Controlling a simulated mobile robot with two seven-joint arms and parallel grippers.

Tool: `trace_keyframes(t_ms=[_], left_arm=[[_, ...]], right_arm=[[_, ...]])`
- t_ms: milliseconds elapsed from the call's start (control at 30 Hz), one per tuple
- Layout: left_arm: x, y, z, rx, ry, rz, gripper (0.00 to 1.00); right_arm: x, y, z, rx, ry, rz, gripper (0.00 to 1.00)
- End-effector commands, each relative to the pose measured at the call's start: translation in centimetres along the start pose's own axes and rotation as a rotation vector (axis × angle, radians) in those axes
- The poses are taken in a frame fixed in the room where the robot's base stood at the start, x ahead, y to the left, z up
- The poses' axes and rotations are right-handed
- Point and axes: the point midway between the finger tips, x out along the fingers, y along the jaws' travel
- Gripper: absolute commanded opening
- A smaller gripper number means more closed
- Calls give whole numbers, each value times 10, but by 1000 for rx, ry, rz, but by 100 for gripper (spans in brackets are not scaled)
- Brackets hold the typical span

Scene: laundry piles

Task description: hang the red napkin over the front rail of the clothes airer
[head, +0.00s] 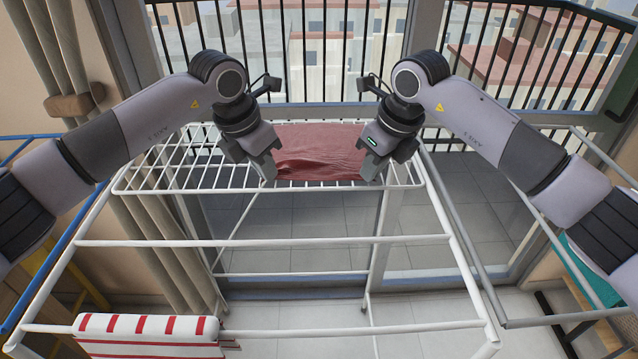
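The red napkin (320,145) lies spread on the wire shelf at the far end of the white clothes airer (180,178), with wrinkles towards its near left side. My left gripper (266,168) is at the napkin's near left corner, fingers pointing down. My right gripper (373,166) is at its near right corner, also pointing down. Both sets of fingertips overlap the cloth's edge in the head view. The gap between the fingers is too small to make out, and the corners are hidden behind them. The airer's front rail (350,329) crosses the near part of the view.
A red-and-white striped cloth (150,325) hangs at the left of the front rail. A middle rail (310,242) crosses between shelf and front rail. The front rail is bare to the right of the striped cloth. Railings stand behind; a teal cloth (590,270) hangs at right.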

Motion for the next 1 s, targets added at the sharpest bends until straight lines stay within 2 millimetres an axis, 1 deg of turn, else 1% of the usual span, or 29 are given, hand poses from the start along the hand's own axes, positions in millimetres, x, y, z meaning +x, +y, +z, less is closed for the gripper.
trace_keyframes(t_ms=[333, 533, 767, 1000], left_arm=[[0, 1, -1, -1, 2, 1, 0], [-3, 1, 0, -1, 2, 1, 0], [-15, 1, 4, -1, 2, 1, 0], [-34, 1, 10, -1, 2, 2, 0]], right_arm=[[2, -1, -2, 2, 5, -2, 0], [-1, -2, -1, 3, 6, -3, 0], [-14, -2, 3, 3, 5, -3, 0], [-33, -1, 9, 2, 3, -3, 0]])
